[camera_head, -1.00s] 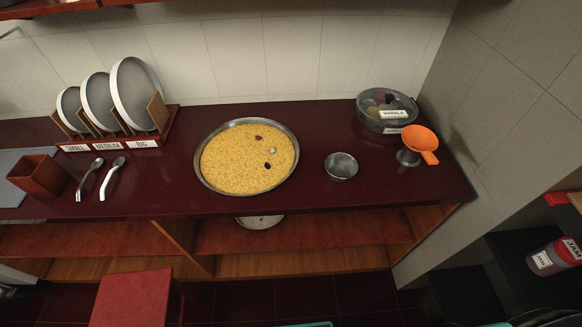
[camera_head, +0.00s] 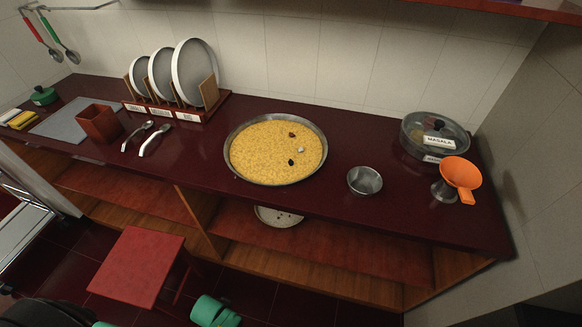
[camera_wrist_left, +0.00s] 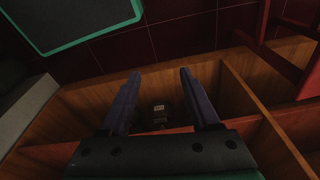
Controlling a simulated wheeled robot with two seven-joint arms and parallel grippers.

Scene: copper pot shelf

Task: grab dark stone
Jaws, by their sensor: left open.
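The dark stone (camera_head: 291,162) is a small black lump on yellow grains in a wide round metal pan (camera_head: 231,166) on the dark red counter. A white stone (camera_head: 301,150) and a reddish-brown stone (camera_head: 292,134) lie near it in the same pan. My left gripper (camera_wrist_left: 158,75) shows in the left wrist view, with its two dark fingers apart and nothing between them. It faces the wooden shelves and the dark tiled floor, away from the pan. My right gripper is not in view.
A small metal bowl (camera_head: 365,181) stands right of the pan. Farther right are a masala container (camera_head: 420,150) and an orange funnel (camera_head: 461,174). A red stool (camera_head: 137,266) is in front of the shelves.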

